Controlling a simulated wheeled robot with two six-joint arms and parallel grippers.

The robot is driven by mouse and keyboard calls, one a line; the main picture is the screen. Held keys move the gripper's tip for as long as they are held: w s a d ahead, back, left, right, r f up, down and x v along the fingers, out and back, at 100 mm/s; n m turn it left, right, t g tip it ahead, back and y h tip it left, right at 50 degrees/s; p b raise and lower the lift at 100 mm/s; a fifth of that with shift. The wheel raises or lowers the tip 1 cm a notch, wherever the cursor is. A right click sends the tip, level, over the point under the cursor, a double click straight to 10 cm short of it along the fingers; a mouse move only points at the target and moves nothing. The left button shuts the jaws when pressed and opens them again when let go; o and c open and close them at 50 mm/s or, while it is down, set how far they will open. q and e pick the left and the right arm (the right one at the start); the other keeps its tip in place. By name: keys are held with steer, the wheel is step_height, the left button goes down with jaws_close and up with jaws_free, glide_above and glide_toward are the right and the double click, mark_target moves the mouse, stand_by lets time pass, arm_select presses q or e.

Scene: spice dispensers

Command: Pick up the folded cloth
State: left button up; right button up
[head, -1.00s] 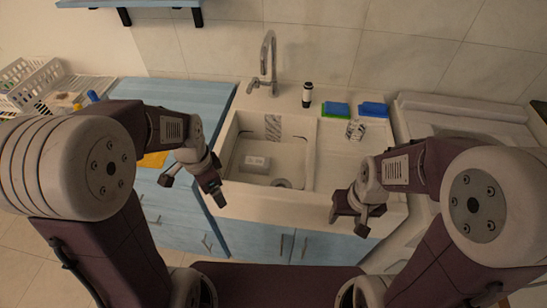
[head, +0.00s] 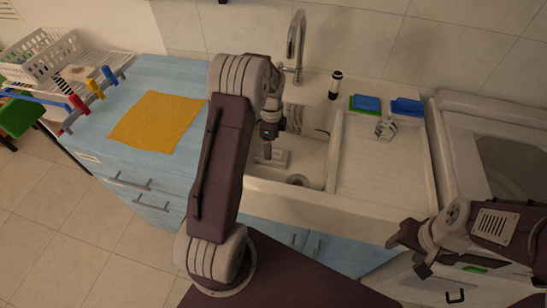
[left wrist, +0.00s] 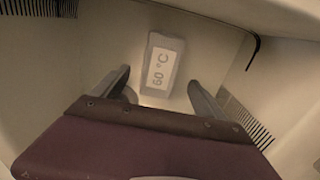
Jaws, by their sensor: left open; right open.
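A yellow cloth (head: 157,121) lies flat on the blue counter left of the sink. I cannot make out its folds. My left gripper (head: 267,152) is over the sink basin, to the right of the cloth and apart from it. In the left wrist view my left gripper (left wrist: 158,82) is open and empty, with a pale block (left wrist: 162,64) marked "50 °C" beyond its fingers. The cloth is not in the left wrist view. My right gripper (head: 408,242) is open and empty in front of the sink's right side.
The sink (head: 365,190) has a tap (head: 297,45) behind it. A dark bottle (head: 335,84), blue and green sponges (head: 365,103) and a striped item (head: 386,127) stand on its back right. A white rack (head: 45,53) and coloured-handled tools (head: 80,103) are at the left.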

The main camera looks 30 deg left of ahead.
arm_select(q)
step_height(320, 180, down, 7)
steer(key=shift+a+r, duration=0.1)
steer(key=shift+r, duration=0.15)
steer(key=shift+c, duration=1)
steer(key=c, duration=1.3)
steer(key=shift+r, duration=0.5)
steer(key=shift+c, duration=0.2)
step_height(320, 180, up, 3)
steer(key=shift+w+f, duration=0.1)
steer(key=d+r, duration=0.7)
steer(key=d, duration=0.4)
steer(key=shift+s+d, duration=0.35)
steer(key=shift+d, duration=0.05)
